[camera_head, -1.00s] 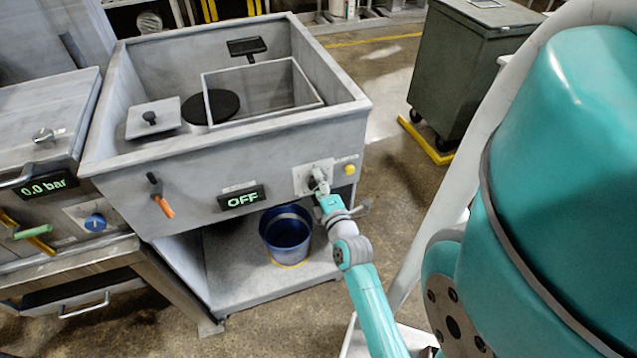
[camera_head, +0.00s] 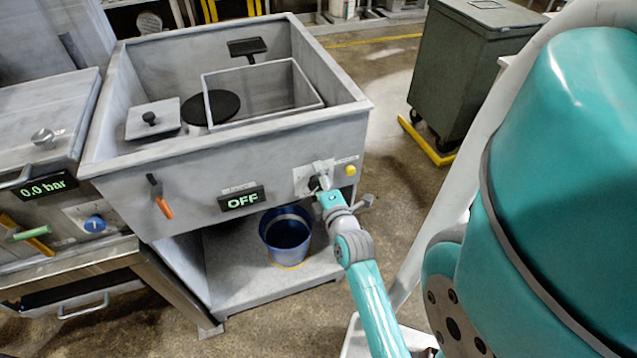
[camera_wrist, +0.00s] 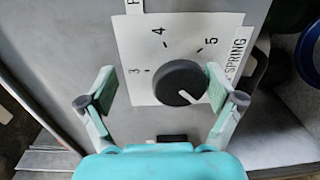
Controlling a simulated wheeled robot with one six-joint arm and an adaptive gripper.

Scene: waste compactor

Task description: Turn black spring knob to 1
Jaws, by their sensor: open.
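The black spring knob (camera_wrist: 181,83) sits on a white label plate (camera_wrist: 150,40) on the grey front panel. In the wrist view its white pointer mark faces down and right; the numbers 3, 4 and 5 and the word SPRING show, while a 1 does not. My gripper (camera_wrist: 160,90) is open, with one finger on each side of the knob. The right finger is close to the knob and the left finger stands apart from it. In the head view my gripper (camera_head: 322,185) is at the panel and mostly hides the knob.
A yellow button (camera_head: 350,170) is just right of the knob plate. A display reading OFF (camera_head: 242,199) and an orange-handled lever (camera_head: 163,206) are to the left. A blue bucket (camera_head: 286,236) stands on the shelf below. A dark bin (camera_head: 465,75) stands at the right.

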